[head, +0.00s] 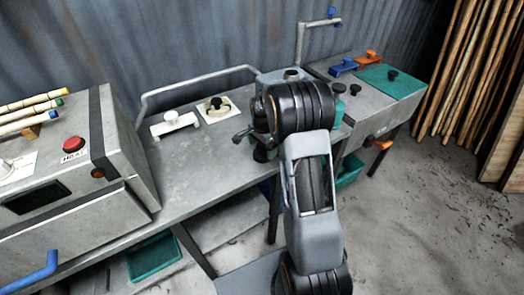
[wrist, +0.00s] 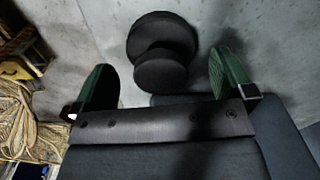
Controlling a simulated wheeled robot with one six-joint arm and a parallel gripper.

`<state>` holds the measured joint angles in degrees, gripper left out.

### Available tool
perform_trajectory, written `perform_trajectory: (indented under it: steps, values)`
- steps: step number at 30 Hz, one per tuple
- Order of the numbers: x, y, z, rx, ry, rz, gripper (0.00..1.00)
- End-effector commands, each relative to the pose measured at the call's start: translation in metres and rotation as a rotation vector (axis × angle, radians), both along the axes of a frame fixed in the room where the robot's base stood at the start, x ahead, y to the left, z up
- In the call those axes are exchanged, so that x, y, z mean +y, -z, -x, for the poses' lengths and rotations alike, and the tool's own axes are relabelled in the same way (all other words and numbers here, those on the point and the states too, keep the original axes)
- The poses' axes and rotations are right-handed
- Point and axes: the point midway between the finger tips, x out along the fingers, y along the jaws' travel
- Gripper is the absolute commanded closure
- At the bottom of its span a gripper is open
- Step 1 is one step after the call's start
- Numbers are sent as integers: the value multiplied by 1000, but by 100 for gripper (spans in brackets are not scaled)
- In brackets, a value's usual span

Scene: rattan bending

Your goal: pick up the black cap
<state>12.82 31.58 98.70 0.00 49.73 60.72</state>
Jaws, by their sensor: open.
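In the wrist view the black cap (wrist: 163,42) has a wide round disc and a smaller round knob. It lies on a grey surface between and slightly beyond the green fingertips of my gripper (wrist: 161,76). The fingers stand apart, one on each side, with visible gaps to the cap. My gripper is open and empty. In the head view my arm covers most of the gripper, and I cannot make out this cap there.
The grey workbench (head: 195,178) holds a black knob on a white square plate (head: 216,108) and a white-knobbed block (head: 173,123). A heater box (head: 75,150) stands left. A side bench (head: 372,108) with a green mat (head: 400,85) stands right. Rattan coils (wrist: 25,125) show lower left.

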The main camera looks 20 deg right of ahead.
Motion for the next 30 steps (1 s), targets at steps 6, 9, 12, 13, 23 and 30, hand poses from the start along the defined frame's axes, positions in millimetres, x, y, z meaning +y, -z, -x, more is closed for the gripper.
perform_trajectory:
  steps: [6,9,12,13,23,30]
  values:
    - [0,21,0,1,0,0,0]
    - [-1,24,0,0,0,0,0]
    - [-1,24,0,-1,0,0,0]
    - [-1,24,0,-1,0,0,0]
    - [-1,24,0,0,0,0,25]
    - [-1,24,0,-1,0,0,48]
